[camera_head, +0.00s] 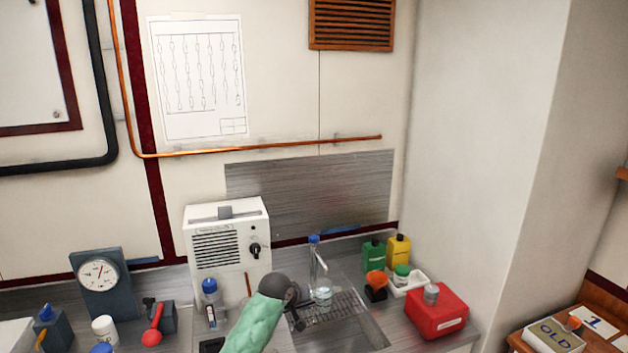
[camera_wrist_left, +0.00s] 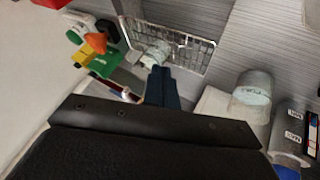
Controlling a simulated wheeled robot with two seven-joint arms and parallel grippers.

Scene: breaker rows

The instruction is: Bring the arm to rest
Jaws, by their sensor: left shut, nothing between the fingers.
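My left arm (camera_head: 252,327) in a pale green sleeve comes up from the bottom middle of the head view. Its dark left gripper (camera_head: 298,322) is in front of the sink's wire rack (camera_head: 338,309). In the left wrist view the dark fingers of the left gripper (camera_wrist_left: 160,72) are together with nothing between them. A glass beaker (camera_wrist_left: 156,50) shows just beyond the fingertips, by the wire rack (camera_wrist_left: 185,50); I cannot tell whether they touch. My right gripper is in neither view.
A white box with a knob (camera_head: 228,240) stands left of my arm. A tall blue-capped bottle (camera_head: 316,265) stands behind the gripper. Green (camera_head: 373,255) and yellow (camera_head: 398,252) bottles, an orange funnel (camera_head: 376,280) and a red can (camera_head: 437,312) stand to the right. A dial gauge (camera_head: 98,275) is far left.

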